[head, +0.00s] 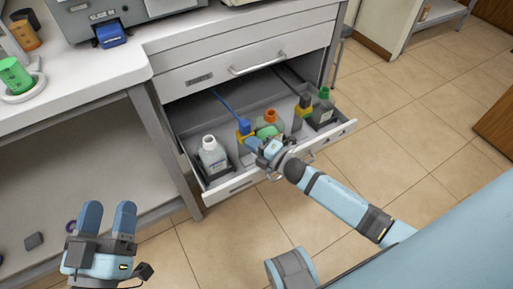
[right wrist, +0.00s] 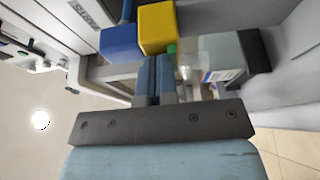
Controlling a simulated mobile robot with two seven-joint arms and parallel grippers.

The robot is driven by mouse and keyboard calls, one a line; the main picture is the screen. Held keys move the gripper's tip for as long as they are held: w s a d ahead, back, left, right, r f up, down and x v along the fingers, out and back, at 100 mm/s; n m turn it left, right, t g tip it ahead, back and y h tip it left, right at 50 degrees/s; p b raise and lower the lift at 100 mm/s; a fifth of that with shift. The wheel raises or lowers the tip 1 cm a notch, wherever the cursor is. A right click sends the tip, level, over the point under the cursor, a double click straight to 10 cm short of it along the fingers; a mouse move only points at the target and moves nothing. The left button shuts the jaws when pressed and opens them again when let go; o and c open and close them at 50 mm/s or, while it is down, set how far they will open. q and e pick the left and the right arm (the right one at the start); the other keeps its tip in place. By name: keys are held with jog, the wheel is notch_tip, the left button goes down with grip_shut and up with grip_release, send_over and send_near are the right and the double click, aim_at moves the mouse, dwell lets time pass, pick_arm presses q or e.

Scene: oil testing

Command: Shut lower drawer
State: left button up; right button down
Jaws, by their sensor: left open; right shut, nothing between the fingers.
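The lower drawer (head: 335,137) is pulled out from the cabinet, and several bottles stand in it. My right gripper (head: 256,146) reaches over the drawer's front edge from the right, its fingers shut and empty above the drawer, close to the blue and yellow objects inside. Its arm hides part of the drawer front and handle. In the right wrist view, the shut fingers (right wrist: 155,72) point toward a blue block (right wrist: 120,43) and a yellow block (right wrist: 157,28); contact cannot be told. My left gripper (head: 108,217) is open and empty at the lower left, away from the drawer.
The upper drawer (head: 240,70) is closed above the lower one. A white bottle (head: 212,156), an orange-capped bottle (head: 269,126) and a green-capped bottle (head: 323,106) stand in the lower drawer. The tiled floor (head: 420,140) right of the drawer is clear.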

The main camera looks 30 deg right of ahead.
pick_arm(q)
notch_tip(320, 180, down, 6)
jog(key=w+g+b, duration=0.1)
jog(key=g+b, duration=0.1)
jog(key=b, duration=0.3)
jog(key=shift+d+f+m+g, duration=0.2)
jog(key=shift+d+m+g, duration=0.1)
jog(key=shift+d, duration=0.1)
pick_arm(e)
jog(key=w+a, duration=0.1)
jog(key=w, duration=2.2)
jog(key=shift+a+r, duration=0.25)
jog(key=shift+a, duration=0.05)
